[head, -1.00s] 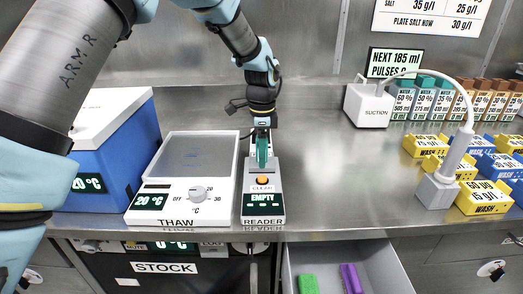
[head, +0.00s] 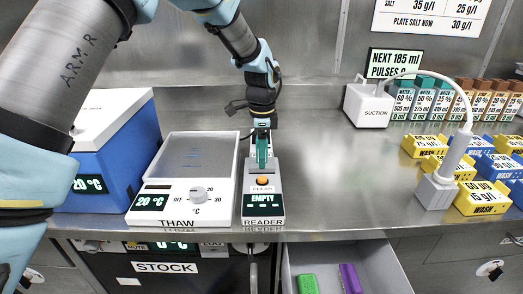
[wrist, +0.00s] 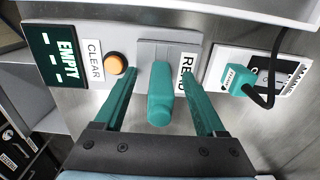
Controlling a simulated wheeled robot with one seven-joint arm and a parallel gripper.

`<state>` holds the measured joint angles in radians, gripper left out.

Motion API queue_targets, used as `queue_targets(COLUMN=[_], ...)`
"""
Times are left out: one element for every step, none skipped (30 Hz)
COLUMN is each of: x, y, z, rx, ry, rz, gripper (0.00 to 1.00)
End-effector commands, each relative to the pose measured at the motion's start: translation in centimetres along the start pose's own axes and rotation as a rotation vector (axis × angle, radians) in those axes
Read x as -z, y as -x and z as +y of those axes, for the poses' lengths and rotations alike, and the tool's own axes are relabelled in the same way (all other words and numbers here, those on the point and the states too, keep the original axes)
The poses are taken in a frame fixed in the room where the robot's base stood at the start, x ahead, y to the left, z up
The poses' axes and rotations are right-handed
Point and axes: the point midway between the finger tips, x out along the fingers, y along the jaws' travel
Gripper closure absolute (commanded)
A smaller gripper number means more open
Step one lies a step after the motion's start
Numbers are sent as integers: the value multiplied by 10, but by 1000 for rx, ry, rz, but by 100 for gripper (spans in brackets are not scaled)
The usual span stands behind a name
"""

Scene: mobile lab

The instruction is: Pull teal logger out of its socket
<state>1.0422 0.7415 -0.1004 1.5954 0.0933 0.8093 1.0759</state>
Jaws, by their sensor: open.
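The teal logger (wrist: 160,98) stands in the grey block of the reader (wrist: 190,62) in the wrist view. My gripper (wrist: 159,74) is open, with one teal finger on each side of the logger and a visible gap on both sides. In the head view my gripper (head: 262,164) points down over the back of the reader (head: 249,212), and the logger cannot be told apart from the teal fingers there. The reader's display reads EMPTY. The socket opening under the logger is hidden.
A teal plug (wrist: 236,79) with a black cable sits beside the reader. The thaw plate (head: 167,203) and a blue box (head: 118,150) stand left. An open drawer (head: 380,268) holds a green and a purple block. The counter to the right is clear up to the suction unit (head: 368,106).

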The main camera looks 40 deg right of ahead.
Motion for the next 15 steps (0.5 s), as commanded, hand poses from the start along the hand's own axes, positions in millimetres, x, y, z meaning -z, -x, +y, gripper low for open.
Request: queue_targets(x=[0, 0, 0, 0, 0, 0, 0, 0, 0, 0, 0, 0, 0, 0, 0], y=[0, 0, 0, 0, 0, 0, 0, 0, 0, 0, 0, 0, 0, 0, 0], z=[0, 0, 0, 0, 0, 0, 0, 0, 0, 0, 0, 0, 0, 0, 0], rx=[0, 0, 0, 0, 0, 0, 0, 0, 0, 0, 0, 0, 0, 0, 0], ry=[0, 0, 0, 0, 0, 0, 0, 0, 0, 0, 0, 0, 0, 0, 0], rz=[0, 0, 0, 0, 0, 0, 0, 0, 0, 0, 0, 0, 0, 0, 0], gripper=[28, 28, 29, 32, 35, 40, 43, 47, 51, 54, 58, 62, 66, 69, 74])
